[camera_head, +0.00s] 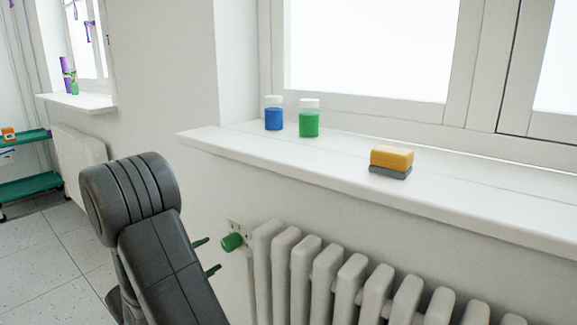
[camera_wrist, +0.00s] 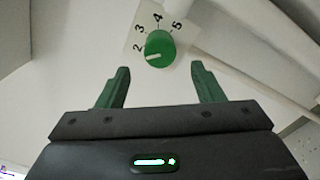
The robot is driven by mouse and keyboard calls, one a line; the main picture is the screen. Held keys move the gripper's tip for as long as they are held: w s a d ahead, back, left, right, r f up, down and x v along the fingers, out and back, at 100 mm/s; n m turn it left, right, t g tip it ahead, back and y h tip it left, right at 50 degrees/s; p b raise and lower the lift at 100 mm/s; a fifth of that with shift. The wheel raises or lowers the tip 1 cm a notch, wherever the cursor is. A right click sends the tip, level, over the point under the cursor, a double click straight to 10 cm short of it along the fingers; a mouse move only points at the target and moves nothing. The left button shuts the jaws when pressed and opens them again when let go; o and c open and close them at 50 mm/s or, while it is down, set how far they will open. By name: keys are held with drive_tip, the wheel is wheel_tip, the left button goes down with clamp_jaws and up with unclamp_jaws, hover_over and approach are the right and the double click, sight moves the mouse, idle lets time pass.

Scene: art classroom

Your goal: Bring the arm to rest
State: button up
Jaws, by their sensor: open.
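My gripper (camera_wrist: 160,85) is open in the wrist view, its two green fingers apart with nothing between them. Just beyond the fingertips is a green radiator knob (camera_wrist: 160,48) on a white plate with numbers 2 to 5. Its white mark points to the lower left, near the 2. In the head view my dark arm stands at the lower left, and the green fingertips (camera_head: 207,256) show beside the knob (camera_head: 232,241). The gripper body is hidden behind my arm there. I cannot tell the exact gap between fingers and knob.
A white radiator (camera_head: 345,285) stands right of the knob, under a window sill (camera_head: 240,146). On the sill are a blue paint jar (camera_head: 273,115), a green paint jar (camera_head: 309,120) and a yellow sponge (camera_head: 391,158) with a grey base. A green-shelved cart (camera_head: 30,186) stands far left. Floor at left is clear.

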sight(225, 246)
drive_tip(key=p+v, duration=0.1)
drive_tip(key=v, duration=0.6)
drive_tip(key=b+x, duration=0.2)
drive_tip(key=x, duration=1.2)
drive_tip(key=shift+w+d+r, duration=0.15)
drive_tip(key=shift+w, duration=0.05)
drive_tip(key=shift+n+p, duration=0.7)
drive_tip(key=shift+p, duration=0.1)
drive_tip(key=n+p, duration=0.2)
drive_tip(key=p, duration=0.2)
drive_tip(key=shift+n, duration=0.4)
drive_tip(key=n+p, duration=0.4)
drive_tip(key=p, duration=0.3)
drive_tip(key=shift+s+n, duration=0.1)
drive_tip(key=shift+n, duration=0.3)
drive_tip(key=n+p, duration=0.5)
drive_tip(key=p, duration=0.2)
drive_tip(key=shift+n, duration=0.4)
drive_tip(key=n+p, duration=0.3)
drive_tip(key=shift+f, duration=0.25)
